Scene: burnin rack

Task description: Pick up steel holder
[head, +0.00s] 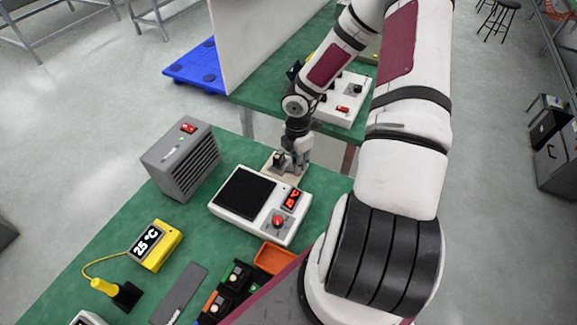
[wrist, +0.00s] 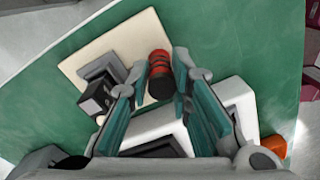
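A beige board (wrist: 125,50) lies on the green bench; it also shows in the head view (head: 294,176). On it are a grey square block (wrist: 92,66), a small dark block (wrist: 97,98) and an upright-looking red and black cylinder (wrist: 160,72). I cannot tell for certain which is the steel holder. My gripper (wrist: 158,68) has its teal fingers apart, with the cylinder between or just beyond the tips and gaps visible beside it. In the head view my gripper (head: 298,168) is low over the board, and its fingers hide part of it.
A white hot-plate-like unit (head: 262,202) with a red knob stands close in front of the board. A grey vented box (head: 180,160), a yellow meter (head: 155,245) reading 25 °C and an orange tray (head: 274,259) are nearby. A tall pale panel (head: 255,40) rises behind.

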